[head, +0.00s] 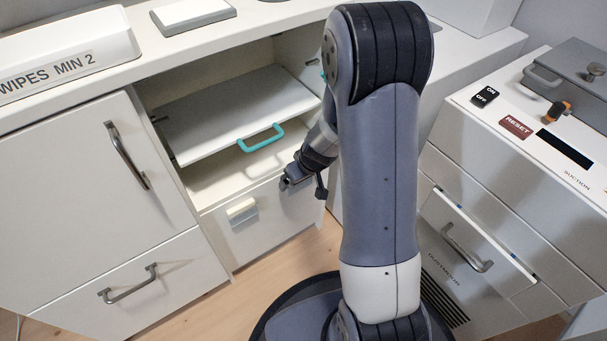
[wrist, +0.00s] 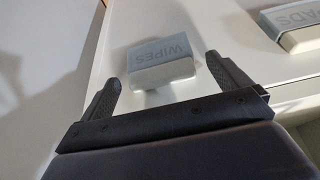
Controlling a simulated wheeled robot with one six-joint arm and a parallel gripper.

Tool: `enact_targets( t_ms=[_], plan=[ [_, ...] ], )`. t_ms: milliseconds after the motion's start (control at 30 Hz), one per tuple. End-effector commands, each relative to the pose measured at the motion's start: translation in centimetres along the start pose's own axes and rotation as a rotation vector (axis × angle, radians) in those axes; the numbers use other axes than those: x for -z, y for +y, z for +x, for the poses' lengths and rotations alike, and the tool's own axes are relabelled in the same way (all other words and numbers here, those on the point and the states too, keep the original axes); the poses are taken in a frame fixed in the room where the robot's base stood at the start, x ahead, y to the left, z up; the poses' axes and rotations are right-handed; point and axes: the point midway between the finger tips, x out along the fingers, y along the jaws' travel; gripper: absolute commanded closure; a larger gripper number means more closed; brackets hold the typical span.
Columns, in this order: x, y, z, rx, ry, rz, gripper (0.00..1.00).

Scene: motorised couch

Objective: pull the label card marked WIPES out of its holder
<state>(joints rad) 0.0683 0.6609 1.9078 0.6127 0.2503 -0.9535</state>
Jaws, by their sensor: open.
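The WIPES label card (wrist: 158,52) shows in the wrist view as a grey face with its lettering upside down, on a white panel. A pale block-like edge (wrist: 163,76) lies along its near side; I cannot tell where card and holder divide. My gripper (wrist: 161,67) is open, one finger on each side of the label, with gaps between. In the head view my gripper (head: 297,179) is in front of the right part of the lower cabinet panel; the WIPES label is hidden or too small to make out there.
A PADS label (wrist: 297,20) sits to the right in the wrist view. A pale holder (head: 242,211) is left of my gripper in the head view. Above is an open compartment with a shelf board (head: 215,110) and teal handle (head: 261,138). A cabinet (head: 480,235) stands at right.

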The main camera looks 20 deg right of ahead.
Motion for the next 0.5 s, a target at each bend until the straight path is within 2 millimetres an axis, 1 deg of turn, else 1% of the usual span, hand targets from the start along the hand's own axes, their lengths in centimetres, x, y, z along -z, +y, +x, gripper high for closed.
enact_targets(
  t_ms=[200, 267, 500],
  plan=[
    [0.04, -0.01, -0.01, 0.0, 0.0, 0.0, 0.04],
    [0.04, -0.01, -0.01, 0.0, 0.0, 0.0, 0.08],
    [0.03, -0.01, -0.02, 0.0, 0.0, 0.0, 0.27]
  ],
)
